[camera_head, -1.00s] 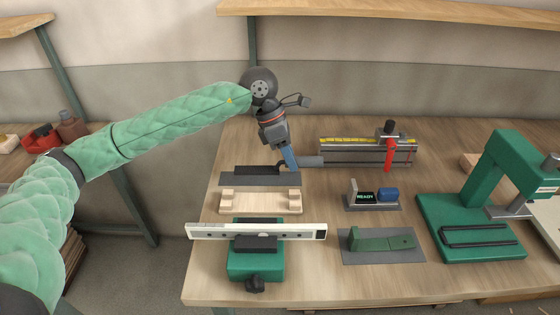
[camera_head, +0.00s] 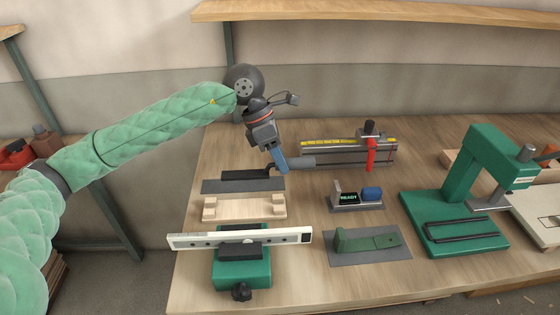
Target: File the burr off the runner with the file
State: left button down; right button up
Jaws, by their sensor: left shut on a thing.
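My left gripper (camera_head: 280,161) is shut on the file, over the back left of the bench. The file's dark flat part (camera_head: 242,175) sticks out to the left above a dark grey mat, and its thicker grey part (camera_head: 302,162) sticks out to the right. The fingers hide its middle. The runner (camera_head: 205,241), a long pale bar, lies level across the green vise (camera_head: 243,271), nearer the front. A small dark mark shows at its right end; I cannot tell whether this is the burr. File and runner are well apart. My right gripper is not in view.
A wooden cradle (camera_head: 244,207) stands between the mat (camera_head: 215,187) and the runner. A slide gauge with a red clamp (camera_head: 371,154), a READY display (camera_head: 348,198), a green block (camera_head: 368,241) and a green press (camera_head: 458,190) stand to the right.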

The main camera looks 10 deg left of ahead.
pick_arm(q)
jog(key=shift+r, duration=1.6)
